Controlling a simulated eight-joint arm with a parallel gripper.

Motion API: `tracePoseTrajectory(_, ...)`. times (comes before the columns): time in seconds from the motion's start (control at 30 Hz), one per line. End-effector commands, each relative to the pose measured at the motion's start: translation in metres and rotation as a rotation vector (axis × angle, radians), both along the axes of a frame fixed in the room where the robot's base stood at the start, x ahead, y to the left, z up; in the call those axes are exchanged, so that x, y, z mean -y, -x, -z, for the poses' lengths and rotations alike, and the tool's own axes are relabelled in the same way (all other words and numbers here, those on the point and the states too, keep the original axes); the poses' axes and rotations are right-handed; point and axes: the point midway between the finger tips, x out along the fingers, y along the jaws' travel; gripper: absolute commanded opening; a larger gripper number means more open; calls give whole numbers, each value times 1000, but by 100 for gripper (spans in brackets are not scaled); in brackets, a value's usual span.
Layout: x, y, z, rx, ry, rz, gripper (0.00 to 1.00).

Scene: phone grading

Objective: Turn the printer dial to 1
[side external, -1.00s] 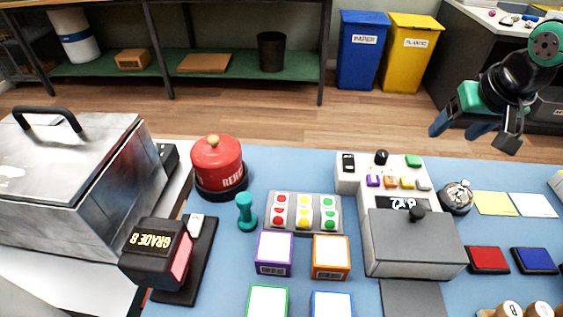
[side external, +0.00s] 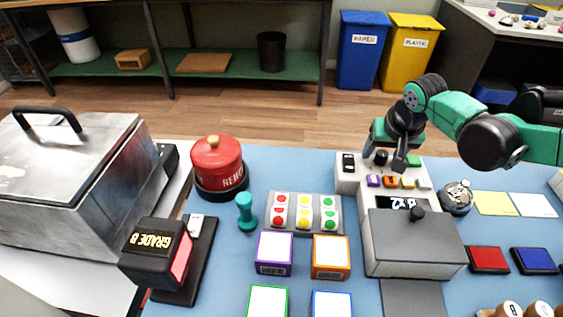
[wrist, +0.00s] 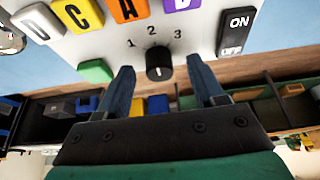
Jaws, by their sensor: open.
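The printer (side external: 347,185) is a pale grey console with a dark lidded box in front. Its dial (wrist: 158,60) is a small black knob with a light mark, below the printed numerals 1, 2 and 3 in the wrist view. I cannot tell for sure which numeral it points to. The dial also shows at the back of the printer in the side view (side external: 381,158). My gripper (wrist: 160,66) is open, with one blue-grey finger on each side of the dial in the wrist view. I see no clear contact. In the side view my gripper (side external: 391,152) is right over the dial.
Beside the dial are an ON/OFF switch (wrist: 237,30), a green button (wrist: 95,71) and several coloured letter keys. In the side view a round metal device (side external: 456,198) stands right of the printer, and a tray of coloured stickers (side external: 272,228) lies left.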

Motion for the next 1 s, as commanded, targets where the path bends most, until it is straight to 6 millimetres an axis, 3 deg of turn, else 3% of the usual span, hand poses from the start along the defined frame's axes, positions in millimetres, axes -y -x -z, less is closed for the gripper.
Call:
tracePoseTrajectory(0.17, 0, 0, 0, 0, 0, 0, 62)
tracePoseTrajectory(0.4, 0, 0, 0, 0, 0, 0, 0)
tracePoseTrajectory(0.73, 0, 0, 0, -1, -1, -27, 0)
tracePoseTrajectory(1.0, 1, 0, 0, -1, -1, -173, 0)
